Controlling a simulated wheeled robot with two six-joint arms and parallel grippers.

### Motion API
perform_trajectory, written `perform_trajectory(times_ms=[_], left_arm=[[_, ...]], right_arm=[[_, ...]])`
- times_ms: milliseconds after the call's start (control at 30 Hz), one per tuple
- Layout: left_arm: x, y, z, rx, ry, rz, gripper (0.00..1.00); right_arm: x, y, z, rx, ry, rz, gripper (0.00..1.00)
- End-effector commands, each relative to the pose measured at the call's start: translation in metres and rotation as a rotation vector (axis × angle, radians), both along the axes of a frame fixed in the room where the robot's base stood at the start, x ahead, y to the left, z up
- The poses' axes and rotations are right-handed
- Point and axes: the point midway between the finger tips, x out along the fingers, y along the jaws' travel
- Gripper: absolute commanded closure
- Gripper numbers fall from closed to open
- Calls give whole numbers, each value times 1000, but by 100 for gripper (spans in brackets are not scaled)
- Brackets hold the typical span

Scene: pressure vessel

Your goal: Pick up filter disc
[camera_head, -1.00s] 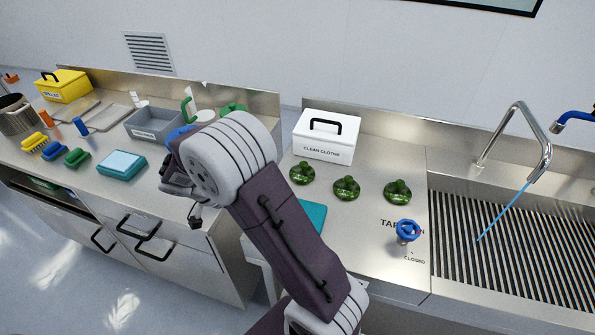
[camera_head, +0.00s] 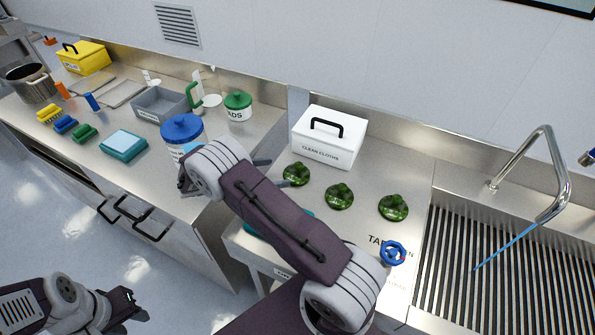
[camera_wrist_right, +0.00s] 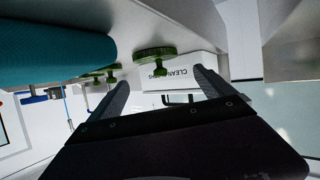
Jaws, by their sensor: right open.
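Three green discs with knob handles stand in a row on the steel counter: a left one (camera_head: 296,174), a middle one (camera_head: 339,196) and a right one (camera_head: 393,207). Nothing is labelled filter disc, and I cannot tell whether these are meant. My right gripper (camera_head: 275,172) is open and empty, just left of the left green disc; my arm partly hides it. In the right wrist view, which looks upside down, a green disc (camera_wrist_right: 156,53) shows beyond and between the open fingers (camera_wrist_right: 160,77), apart from them. My left gripper (camera_head: 136,304) is open and empty at lower left, over the floor.
A white clean cloths box (camera_head: 329,138) stands behind the discs. A blue valve handle (camera_head: 393,253) is at the front right, beside the sink grating (camera_head: 480,262). A blue-lidded tub (camera_head: 183,130) and a green-lidded jar (camera_head: 238,106) stand on the left counter.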

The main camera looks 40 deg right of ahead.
Motion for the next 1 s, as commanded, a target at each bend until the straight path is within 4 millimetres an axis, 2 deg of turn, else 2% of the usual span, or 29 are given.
perform_trajectory(times_ms=[100,267,400,500,767,1000], left_arm=[[0,0,10,0,0,0,64],[0,0,15,0,0,-1,64],[0,0,29,0,0,-1,64],[0,0,30,0,0,-1,64],[0,0,29,0,0,-1,64],[0,0,29,0,0,-1,64]], right_arm=[[-3,-18,-4,-1,4,-4,7],[-4,-28,-7,0,4,-3,7],[-7,-53,-16,1,6,-5,7],[-8,-65,-23,0,4,-4,7],[-8,-68,-27,1,1,-1,7],[-8,-68,-26,2,2,-2,74]])
